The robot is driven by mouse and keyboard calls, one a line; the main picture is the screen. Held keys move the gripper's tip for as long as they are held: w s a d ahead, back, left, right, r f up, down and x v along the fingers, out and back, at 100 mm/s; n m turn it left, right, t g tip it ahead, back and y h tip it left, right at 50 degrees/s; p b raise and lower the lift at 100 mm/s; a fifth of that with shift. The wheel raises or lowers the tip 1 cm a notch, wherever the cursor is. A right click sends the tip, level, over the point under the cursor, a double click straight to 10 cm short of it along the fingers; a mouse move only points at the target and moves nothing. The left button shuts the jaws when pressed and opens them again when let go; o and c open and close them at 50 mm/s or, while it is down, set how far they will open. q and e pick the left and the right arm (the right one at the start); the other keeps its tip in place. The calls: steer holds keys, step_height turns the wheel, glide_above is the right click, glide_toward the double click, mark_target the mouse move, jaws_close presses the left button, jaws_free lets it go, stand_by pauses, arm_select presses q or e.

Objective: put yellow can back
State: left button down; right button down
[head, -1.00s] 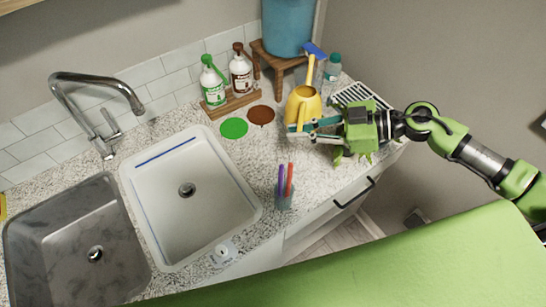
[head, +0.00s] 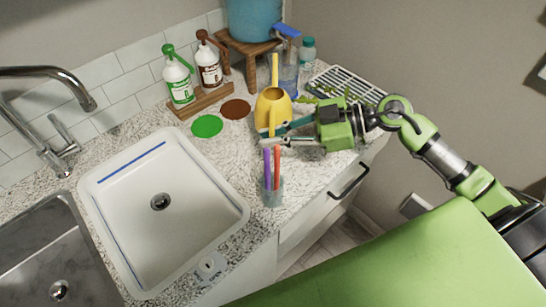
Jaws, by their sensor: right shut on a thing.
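The yellow watering can (head: 271,110), with a tall thin spout, is on the right part of the counter, right of the brown disc (head: 236,109) and the green disc (head: 207,126). My right gripper (head: 262,136) reaches in from the right, with its fingers at the can's near lower side. It is shut on the can; the fingers hide part of its lower body. I cannot tell whether the can touches the counter. My left gripper is not in view.
A cup with purple and red sticks (head: 272,190) stands close in front of the gripper. Behind are two pump bottles on a wooden tray (head: 203,103), a stool (head: 246,50) under a blue container, a blue-topped spray bottle (head: 288,75) and a rack (head: 345,82). A white sink (head: 120,225) lies left.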

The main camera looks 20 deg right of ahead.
steer(key=shift+f, duration=4.6)
steer(key=shift+f+p, duration=0.1)
steer(key=shift+p, duration=0.2)
steer(key=c, duration=2.1)
jaws_free()
steer(key=shift+c, duration=0.2)
steer(key=b+v, duration=0.1)
steer(key=v, duration=0.9)
steer(key=shift+s+d+b, duration=0.15)
steer(key=shift+d+b, duration=0.2)
steer(key=shift+b, duration=0.05)
steer(key=shift+s+d+r, duration=0.25)
steer(key=shift+d+r, duration=0.25)
